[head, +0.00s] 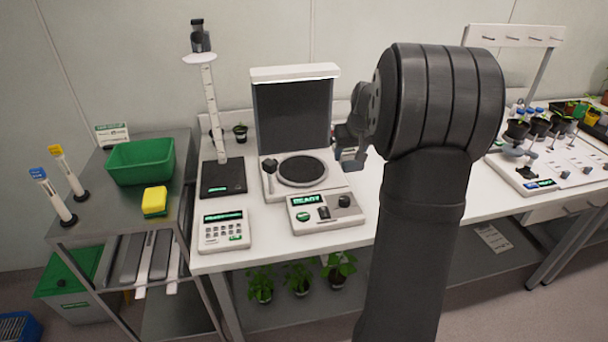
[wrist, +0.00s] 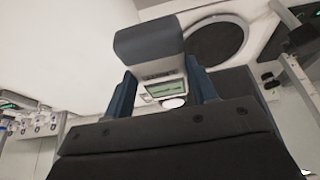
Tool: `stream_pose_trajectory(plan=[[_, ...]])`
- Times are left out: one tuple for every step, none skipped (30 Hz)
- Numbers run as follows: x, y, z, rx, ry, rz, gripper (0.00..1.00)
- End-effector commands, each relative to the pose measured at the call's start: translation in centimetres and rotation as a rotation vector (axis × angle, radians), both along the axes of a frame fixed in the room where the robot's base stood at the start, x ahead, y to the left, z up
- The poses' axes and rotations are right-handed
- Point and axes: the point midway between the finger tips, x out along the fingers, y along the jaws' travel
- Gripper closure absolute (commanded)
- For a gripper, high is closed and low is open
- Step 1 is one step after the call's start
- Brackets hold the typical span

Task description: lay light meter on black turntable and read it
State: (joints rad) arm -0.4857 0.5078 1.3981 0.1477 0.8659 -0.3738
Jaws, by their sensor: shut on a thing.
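The black turntable (head: 303,170) is a round disc on the white base of an imaging station, with a dark back panel behind it. It looks empty in the head view and also shows at the upper right of the wrist view (wrist: 215,42). My gripper (wrist: 163,84) is shut on the light meter (wrist: 163,92), a pale body with a small green-lit display, a white round sensor and a grey-blue end. In the head view my gripper (head: 352,157) is just right of the turntable, partly hidden by my arm; the meter cannot be made out clearly there.
A small lamp-like post (head: 269,170) stands at the turntable's left. A control box (head: 326,212) reading READY sits in front, with a keypad device (head: 224,230) beside it. Potted plants and a white tray (head: 555,165) are at right.

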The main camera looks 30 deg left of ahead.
Motion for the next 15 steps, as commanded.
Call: stream_pose_trajectory(plan=[[-0.3,0.7,0.2,0.002,-0.001,0.002,0.76],[-0.4,1.0,0.2,0.002,-0.002,0.002,0.76],[-0.5,1.5,0.1,0.002,-0.001,0.002,0.76],[-0.6,1.9,-0.1,0.001,-0.002,0.003,0.76],[-0.7,2.3,-0.3,0.001,-0.002,0.003,0.76],[-0.8,2.9,-0.7,0.0,-0.001,0.004,0.76],[-1.0,3.6,-1.1,0.0,-0.001,0.004,0.76],[-1.1,4.2,-1.5,0.001,-0.001,0.005,0.76],[-1.2,5.1,-2.1,0.0,0.0,0.004,0.76],[-1.3,5.9,-2.6,0.0,0.001,0.006,0.76],[-1.4,6.5,-3.0,0.0,0.0,0.005,0.76],[-1.5,7.5,-3.5,0.0,-0.001,0.006,0.76],[-1.6,8.1,-3.9,0.0,0.0,0.005,0.76],[-1.7,8.8,-4.3,0.001,0.0,0.004,0.76],[-1.8,9.6,-4.9,0.0,0.0,0.005,0.76]])
